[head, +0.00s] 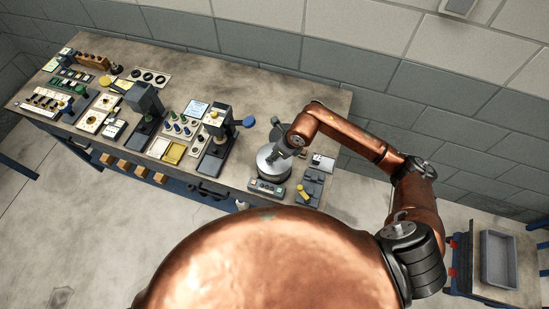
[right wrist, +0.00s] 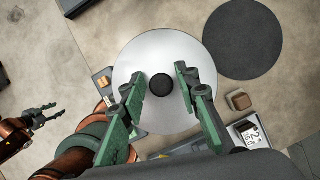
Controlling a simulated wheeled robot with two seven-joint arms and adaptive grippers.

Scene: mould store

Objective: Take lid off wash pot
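The wash pot (head: 270,172) is a round silvery vessel near the right end of the bench. Its pale metal lid (right wrist: 150,55) sits on top, with a black round knob (right wrist: 162,84) at the centre. My right gripper (right wrist: 160,79) is open above the lid, one green finger on each side of the knob, with gaps to both. In the head view my right gripper (head: 284,152) is over the pot and partly hides it. My left gripper (right wrist: 48,115) shows at the left of the right wrist view, open and empty; it is not in the head view.
A dark round pad (right wrist: 243,38) lies beside the pot. A small brown block (right wrist: 239,100) and a scale with a display (right wrist: 250,133) are close by. A button box (head: 267,186) stands in front of the pot. Presses (head: 216,138) and trays crowd the bench to the left.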

